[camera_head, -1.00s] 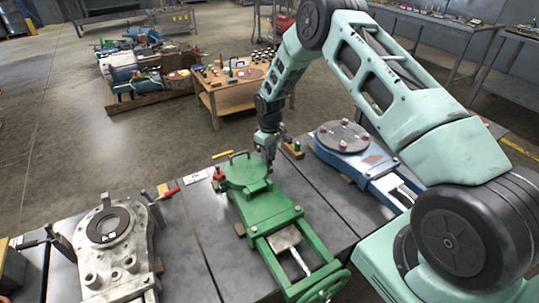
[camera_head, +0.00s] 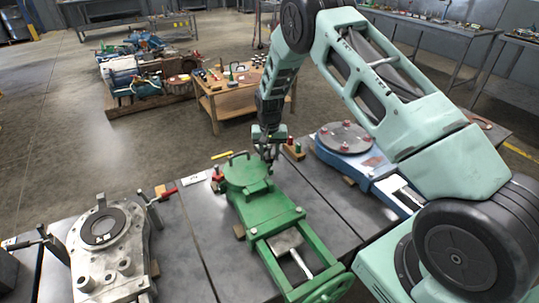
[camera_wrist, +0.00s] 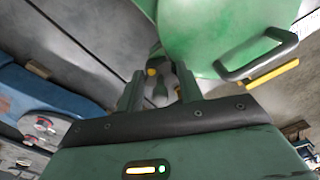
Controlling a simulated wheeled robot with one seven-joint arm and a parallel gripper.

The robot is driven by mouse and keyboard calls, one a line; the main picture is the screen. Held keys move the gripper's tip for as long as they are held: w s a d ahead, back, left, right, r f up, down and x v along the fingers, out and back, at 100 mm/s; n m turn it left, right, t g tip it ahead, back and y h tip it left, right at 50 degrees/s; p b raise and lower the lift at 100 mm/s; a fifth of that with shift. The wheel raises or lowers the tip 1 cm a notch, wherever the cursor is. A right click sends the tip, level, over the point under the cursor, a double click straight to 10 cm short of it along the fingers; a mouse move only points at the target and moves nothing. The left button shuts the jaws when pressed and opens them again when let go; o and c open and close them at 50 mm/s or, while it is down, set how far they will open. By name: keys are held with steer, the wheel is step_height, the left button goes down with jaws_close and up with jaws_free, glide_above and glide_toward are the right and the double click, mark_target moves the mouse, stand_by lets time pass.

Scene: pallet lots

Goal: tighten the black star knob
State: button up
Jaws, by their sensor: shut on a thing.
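The green round-topped machine (camera_head: 246,178) lies in the middle of the workbench in the head view. Its green lid also fills the top right of the wrist view (camera_wrist: 205,35). My gripper (camera_head: 268,155) reaches down at the far right edge of this lid. In the wrist view my gripper (camera_wrist: 159,88) has its two fingers on either side of a small dark piece with a yellow spot (camera_wrist: 152,72), beside the lid's rim. This seems to be the black star knob, gripped between the fingers. Its star shape is mostly hidden by them.
A dark handle (camera_wrist: 255,55) stands up from the lid. A grey flanged machine (camera_head: 104,240) is at the left and a blue machine (camera_head: 345,150) at the right. A small wooden block with a green and a red piece (camera_head: 294,150) stands close to my gripper.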

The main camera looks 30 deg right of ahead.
steer(key=shift+r+m, duration=0.1)
steer(key=shift+m, duration=0.7)
steer(key=o, duration=1)
step_height(320, 180, up, 17)
steer(key=b, duration=0.1)
steer(key=shift+r, duration=0.2)
